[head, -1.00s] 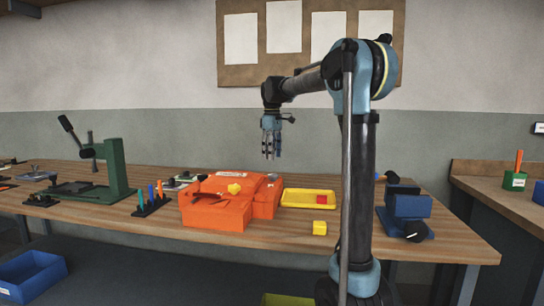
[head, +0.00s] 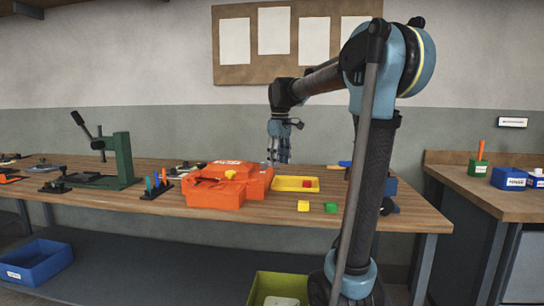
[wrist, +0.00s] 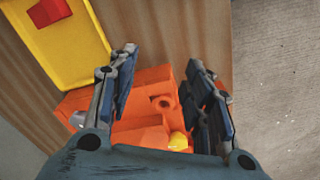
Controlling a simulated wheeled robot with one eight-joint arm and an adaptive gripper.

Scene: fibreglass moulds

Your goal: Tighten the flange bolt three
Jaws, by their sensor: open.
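The orange mould (head: 215,195) lies on the workbench, with a yellow piece (head: 231,175) on top. In the wrist view the orange mould (wrist: 150,100) shows below and between my fingers, with a round raised boss (wrist: 163,103) and the yellow piece (wrist: 179,141). A small grey round part (wrist: 78,118) shows at its left edge. I cannot tell which part is flange bolt three. My gripper (head: 279,158) hangs pointing down near the mould's right end and the yellow tray. In the wrist view my gripper (wrist: 160,62) is open, its fingers apart and empty.
The yellow tray (head: 283,184) holds a red block (head: 307,183). A green press (head: 122,160) and a tool rack (head: 157,187) stand left. A side bench (head: 450,188) stands right.

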